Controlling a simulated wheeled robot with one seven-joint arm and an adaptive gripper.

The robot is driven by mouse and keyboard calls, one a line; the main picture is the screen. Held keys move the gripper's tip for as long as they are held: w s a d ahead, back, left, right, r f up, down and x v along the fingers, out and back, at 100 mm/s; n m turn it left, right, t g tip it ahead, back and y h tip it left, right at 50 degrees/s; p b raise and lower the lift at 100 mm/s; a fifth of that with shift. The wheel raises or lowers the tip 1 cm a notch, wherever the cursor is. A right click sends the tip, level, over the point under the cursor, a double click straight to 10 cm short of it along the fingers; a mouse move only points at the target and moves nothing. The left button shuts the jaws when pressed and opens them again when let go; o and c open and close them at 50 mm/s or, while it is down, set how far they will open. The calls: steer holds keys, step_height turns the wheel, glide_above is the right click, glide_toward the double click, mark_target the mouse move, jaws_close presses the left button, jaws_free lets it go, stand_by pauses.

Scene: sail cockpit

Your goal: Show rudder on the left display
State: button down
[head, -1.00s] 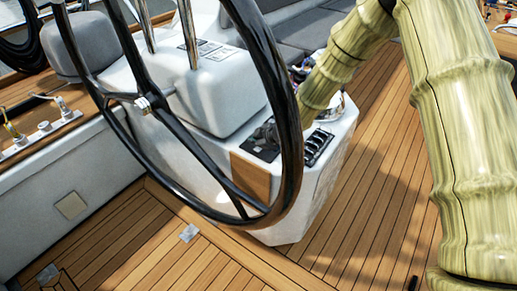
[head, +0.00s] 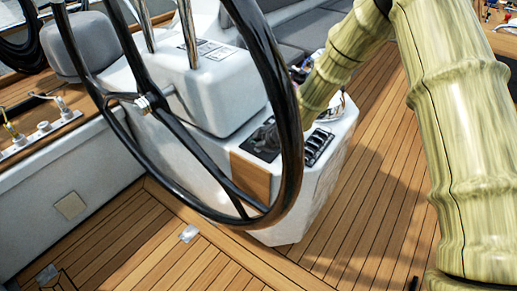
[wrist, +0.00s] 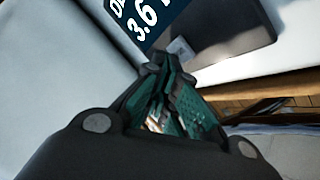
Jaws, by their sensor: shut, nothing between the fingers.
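A display (wrist: 150,18) shows at the top of the wrist view, dark blue with white text, cut off by the frame edge; I can read "DE" and "3.6". I cannot tell from this view whether it is the left one. A small grey square (wrist: 181,48), which looks like a button, sits just below its screen. My gripper (wrist: 168,72) is shut and empty, its fingertips close to this square in the picture; whether they touch it I cannot tell. In the head view the gripper and the display face are not clearly visible.
A large black steering wheel (head: 296,120) stands in front of the white console (head: 210,95). A flat dark panel (wrist: 245,28) lies right of the display in the wrist view. The teak deck (head: 345,225) is clear.

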steer(key=shift+f, duration=0.45)
stand_by(0.6)
steer(key=shift+r, duration=0.9)
steer(key=shift+p, duration=0.3)
steer(key=shift+r+p, duration=1.35)
steer(key=shift+r, duration=1.15)
step_height(320, 180, up, 4)
steer(key=shift+f+p, duration=0.1)
steer(key=shift+p, duration=0.9)
steer(key=shift+f, duration=0.15)
